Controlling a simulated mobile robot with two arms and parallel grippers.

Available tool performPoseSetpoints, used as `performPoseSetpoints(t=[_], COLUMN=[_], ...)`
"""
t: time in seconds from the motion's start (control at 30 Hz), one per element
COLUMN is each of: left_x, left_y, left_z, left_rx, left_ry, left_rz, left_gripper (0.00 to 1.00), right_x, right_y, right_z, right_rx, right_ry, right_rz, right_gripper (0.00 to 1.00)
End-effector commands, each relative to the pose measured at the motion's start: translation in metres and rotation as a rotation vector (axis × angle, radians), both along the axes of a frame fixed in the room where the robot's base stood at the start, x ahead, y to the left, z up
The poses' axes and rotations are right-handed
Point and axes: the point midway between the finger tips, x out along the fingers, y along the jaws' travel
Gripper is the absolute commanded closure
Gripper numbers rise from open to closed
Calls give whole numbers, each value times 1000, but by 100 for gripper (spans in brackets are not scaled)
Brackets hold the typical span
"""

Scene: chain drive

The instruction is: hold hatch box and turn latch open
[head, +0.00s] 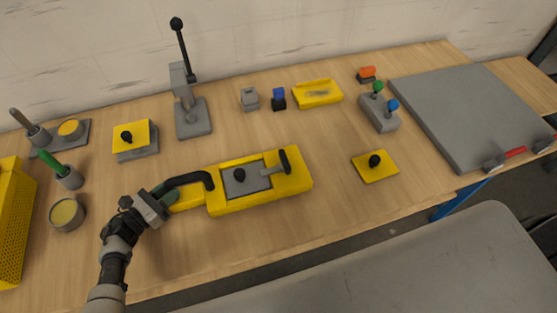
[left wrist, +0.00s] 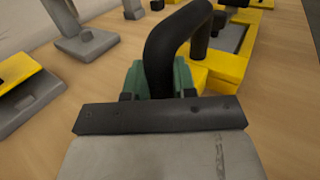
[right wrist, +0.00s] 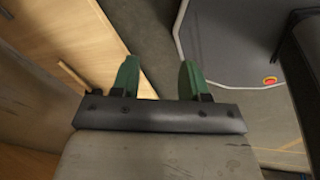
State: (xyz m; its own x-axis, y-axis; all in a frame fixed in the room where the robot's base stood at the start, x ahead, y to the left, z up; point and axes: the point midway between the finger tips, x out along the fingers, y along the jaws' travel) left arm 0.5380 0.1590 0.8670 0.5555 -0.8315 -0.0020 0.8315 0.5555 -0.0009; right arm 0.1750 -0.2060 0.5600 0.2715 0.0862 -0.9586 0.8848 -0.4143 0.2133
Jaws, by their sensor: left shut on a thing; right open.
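The yellow hatch box (head: 262,204) lies on the bench in the head view, with a grey hatch (head: 246,180) set in its top. The hatch carries a black knob (head: 240,174). A black and grey latch lever (head: 284,161) stands at the right end of the box. A black curved handle (head: 190,179) rises from the left end. My left gripper (head: 160,194) is shut on this handle; the left wrist view shows its green fingers around the handle (left wrist: 166,60). My right gripper (right wrist: 155,80) is open and empty, away from the box, and shows only in the right wrist view.
A yellow plate with a black knob (head: 375,167) lies right of the box. A grey lever stand (head: 193,115), a yellow-topped block (head: 134,140) and a yellow tray (head: 318,94) stand behind. Cups are at left. The bench in front of the box is clear.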

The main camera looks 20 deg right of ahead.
Motion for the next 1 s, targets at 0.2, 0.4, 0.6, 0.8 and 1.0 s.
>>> performPoseSetpoints(t=[0.2,0.4,0.6,0.8,1.0], left_x=[1,1,1,1,1], left_y=[0,0,0,0,-1], left_z=[2,2,3,3,3], left_rx=[-6,-6,-6,-6,-6], left_ry=[-3,-3,-3,-3,-3], left_rz=[1,1,0,0,0], left_gripper=[100,100,100,100,100], right_x=[45,52,31,47,69], right_y=[44,86,119,81,14], right_z=[27,52,75,113,164], right_rx=[-136,-291,-467,-678,-661], right_ry=[-215,-433,-680,-632,-291], right_rz=[780,1466,2109,2465,2496], right_gripper=[55,55,55,55,55])
